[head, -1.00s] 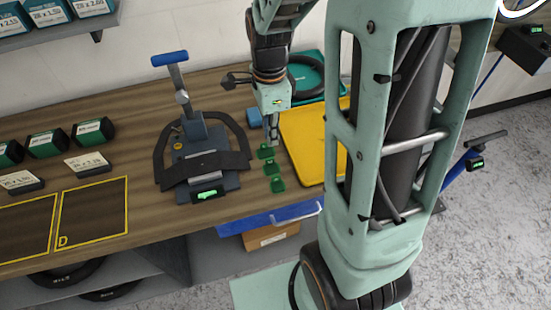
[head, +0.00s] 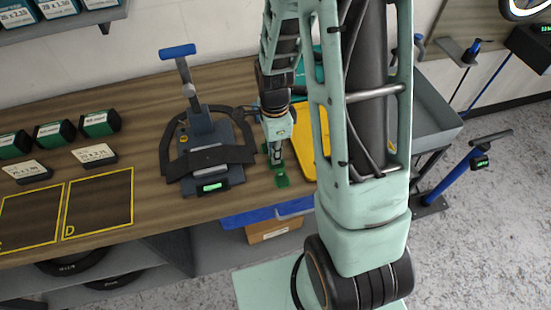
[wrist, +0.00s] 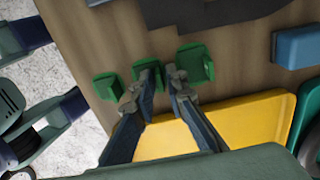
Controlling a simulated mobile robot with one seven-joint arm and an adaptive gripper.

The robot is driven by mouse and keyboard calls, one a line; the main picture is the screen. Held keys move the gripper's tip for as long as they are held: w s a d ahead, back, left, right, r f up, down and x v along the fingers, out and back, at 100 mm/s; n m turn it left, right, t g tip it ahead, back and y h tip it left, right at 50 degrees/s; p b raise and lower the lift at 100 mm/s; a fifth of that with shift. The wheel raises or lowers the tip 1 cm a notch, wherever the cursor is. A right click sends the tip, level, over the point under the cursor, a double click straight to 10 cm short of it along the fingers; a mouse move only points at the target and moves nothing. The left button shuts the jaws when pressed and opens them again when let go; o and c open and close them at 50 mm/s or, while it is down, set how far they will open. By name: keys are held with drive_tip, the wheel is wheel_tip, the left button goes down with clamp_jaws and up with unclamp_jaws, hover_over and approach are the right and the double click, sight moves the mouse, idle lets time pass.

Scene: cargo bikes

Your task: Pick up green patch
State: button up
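Three small green patches lie in a row on the wooden bench in the wrist view: a left one (wrist: 107,87), a middle one (wrist: 147,70) and a right one (wrist: 196,62). My gripper (wrist: 153,84) points down with its fingers apart, one tip on each side of the middle patch and partly covering it. I cannot tell whether the tips touch it. In the head view my gripper (head: 276,166) is low over the row; the front patch (head: 282,181) is clear, the others are partly hidden behind my gripper.
A yellow tray (wrist: 250,120) lies close beside the patches. A blue block (wrist: 297,47) is near it. A blue bench-edge strip (head: 265,215) runs in front. Marked squares (head: 98,204) lie at left.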

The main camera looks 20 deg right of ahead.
clamp_jaws()
drive_tip(key=shift+r, duration=0.15)
